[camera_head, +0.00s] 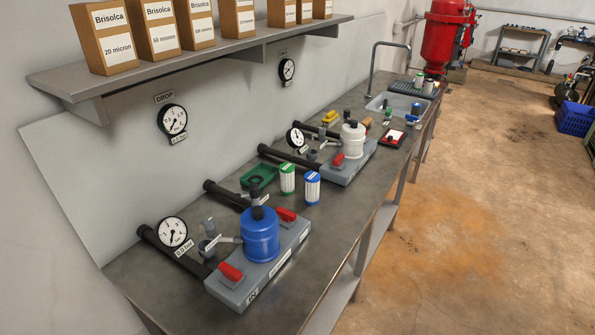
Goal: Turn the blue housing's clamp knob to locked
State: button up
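The blue housing (261,238) stands upright on a grey base block (262,274) near the front of the bench. A black knob-like part (257,212) sits on top of it. A band with a white label (229,239) reaches from the housing's left side toward grey fittings (207,246). I cannot tell which part is the clamp knob, or whether it is locked. Red valve handles (230,273) and (287,215) sit on the base to either side. My gripper is not in view.
A gauge (172,232) and black pipes (172,254) stand left of the housing. Behind are green and blue striped cartridges (312,187), a green tray (259,177) and a white housing (353,140). Boxes line a shelf (190,62) above. The floor (450,230) at right is clear.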

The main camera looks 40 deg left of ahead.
aim_at(254, 188)
jog(key=i, duration=0.1)
jog(key=u, duration=2)
jog(key=i, duration=0.5)
jog(key=u, duration=0.2)
jog(key=k, duration=0.5)
jog(key=z, duration=1.95)
jog(key=i, duration=1.7)
jog(key=u, duration=0.55)
